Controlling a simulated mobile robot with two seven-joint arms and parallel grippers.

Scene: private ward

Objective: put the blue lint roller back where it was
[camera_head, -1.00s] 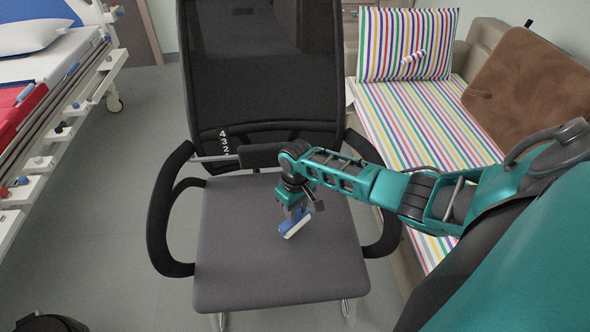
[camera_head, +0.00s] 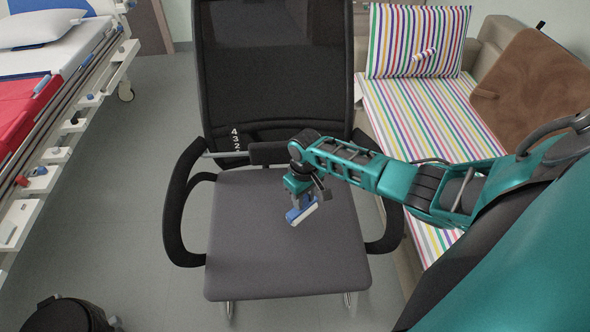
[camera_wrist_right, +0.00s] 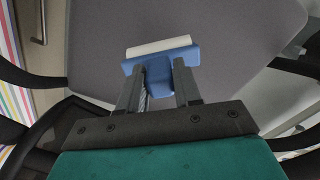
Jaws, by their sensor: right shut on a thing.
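The blue lint roller (camera_head: 301,214) has a blue body and a whitish roller along one side. My right gripper (camera_head: 300,201) is shut on it and holds it over the grey chair seat (camera_head: 285,255). In the right wrist view the lint roller (camera_wrist_right: 162,55) sits at the tips of my right gripper's fingers (camera_wrist_right: 160,80), with the white part facing away from the palm. I cannot tell the exact gap between the roller and the seat. My left gripper is not in view.
The office chair has a black mesh back (camera_head: 272,75) and black armrests (camera_head: 180,205) on both sides. A striped sofa (camera_head: 425,120) with a striped cushion (camera_head: 415,40) and brown cushion (camera_head: 535,85) stands right. A hospital bed (camera_head: 50,85) is at left. A black object (camera_head: 65,315) is at lower left.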

